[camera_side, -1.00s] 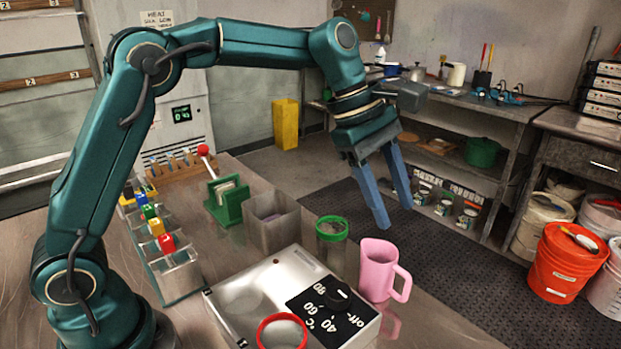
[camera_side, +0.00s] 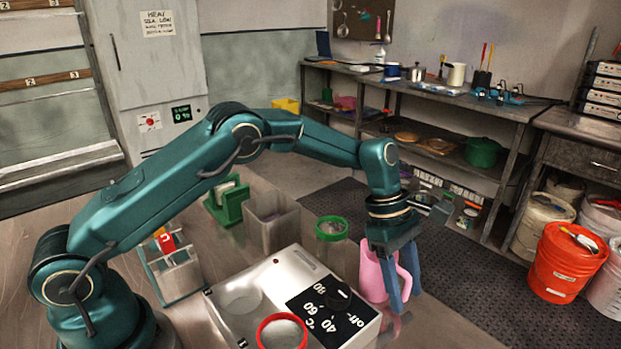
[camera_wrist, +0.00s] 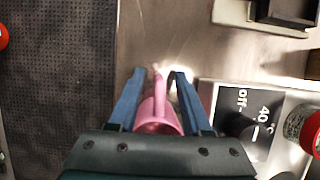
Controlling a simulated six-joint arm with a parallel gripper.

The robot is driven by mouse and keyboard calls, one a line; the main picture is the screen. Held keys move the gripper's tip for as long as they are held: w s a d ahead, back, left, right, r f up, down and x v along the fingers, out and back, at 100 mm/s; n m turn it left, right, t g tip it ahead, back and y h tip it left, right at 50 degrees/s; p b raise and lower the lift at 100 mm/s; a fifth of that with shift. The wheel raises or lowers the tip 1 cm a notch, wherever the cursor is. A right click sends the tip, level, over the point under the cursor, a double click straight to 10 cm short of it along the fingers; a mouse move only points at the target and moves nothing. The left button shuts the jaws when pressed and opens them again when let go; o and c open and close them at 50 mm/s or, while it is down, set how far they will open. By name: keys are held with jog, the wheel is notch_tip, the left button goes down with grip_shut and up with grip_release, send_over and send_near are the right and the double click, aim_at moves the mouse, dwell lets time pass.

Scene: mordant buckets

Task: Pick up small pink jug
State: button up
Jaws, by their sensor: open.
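The small pink jug (camera_side: 371,278) stands upright on the table beside the right edge of the hot plate. In the wrist view the jug (camera_wrist: 150,118) shows between my two blue fingers, with its handle pointing toward the top of the picture. My gripper (camera_side: 404,302) points down and is open, its fingers overlapping the jug's handle side in the side view. In the wrist view my gripper (camera_wrist: 158,74) has a finger on each side of the jug. The palm hides the jug's lower part there, and I cannot tell whether either finger touches it.
The hot plate (camera_side: 262,288), with a red-rimmed jar (camera_side: 283,333) at its front, lies left of the jug. A green-lidded jar (camera_side: 331,229) and a grey bin (camera_side: 272,222) stand behind. An orange bucket (camera_side: 567,265) is on the floor at right.

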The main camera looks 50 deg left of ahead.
grip_shut()
dwell(1.5)
